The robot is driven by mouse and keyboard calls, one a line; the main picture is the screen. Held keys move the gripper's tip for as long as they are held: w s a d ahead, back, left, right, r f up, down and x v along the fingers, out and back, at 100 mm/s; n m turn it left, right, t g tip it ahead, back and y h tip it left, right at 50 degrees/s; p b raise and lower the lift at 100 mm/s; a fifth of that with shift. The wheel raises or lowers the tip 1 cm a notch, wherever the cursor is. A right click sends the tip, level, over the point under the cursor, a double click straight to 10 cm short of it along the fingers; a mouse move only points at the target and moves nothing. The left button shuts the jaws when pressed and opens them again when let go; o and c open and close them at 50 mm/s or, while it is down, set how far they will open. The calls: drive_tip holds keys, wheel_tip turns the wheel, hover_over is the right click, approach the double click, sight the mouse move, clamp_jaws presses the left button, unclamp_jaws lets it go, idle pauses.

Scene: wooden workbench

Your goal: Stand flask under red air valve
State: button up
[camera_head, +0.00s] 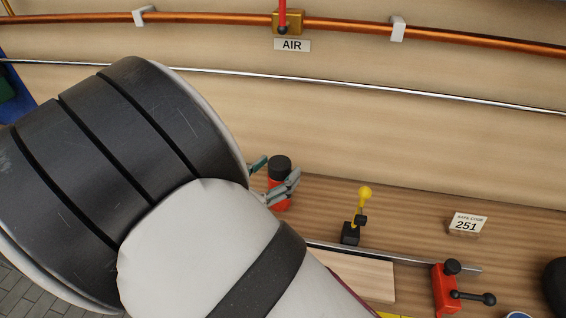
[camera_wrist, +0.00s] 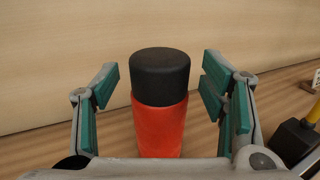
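A red flask with a black cap (camera_head: 279,168) stands upright on the wooden workbench against the back wall. It also shows in the wrist view (camera_wrist: 160,120), between my fingers. My gripper (camera_head: 273,181) is at the flask, with its fingers spread on either side. In the wrist view my gripper (camera_wrist: 158,92) is open, with a gap between each green finger pad and the flask. The red air valve (camera_head: 284,14) is on the copper pipe above, over a sign reading AIR (camera_head: 292,45). The valve's top is cut off by the picture edge.
To the right of the flask stand a yellow-knobbed lever on a black base (camera_head: 351,232), a card reading 251 (camera_head: 467,224) and a red clamp (camera_head: 447,286). A light wooden board (camera_head: 362,275) lies in front. My arm hides the bench's left part.

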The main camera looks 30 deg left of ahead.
drive_tip(key=shift+r, duration=0.1)
drive_tip(key=shift+s+r, duration=0.1)
drive_tip(key=shift+s, duration=0.1)
drive_tip(key=s+a+p, duration=0.1)
drive_tip(key=s+p, duration=0.2)
drive_tip(key=s, duration=0.8)
drive_tip(key=shift+s+a, duration=0.25)
drive_tip(key=shift+a, duration=0.15)
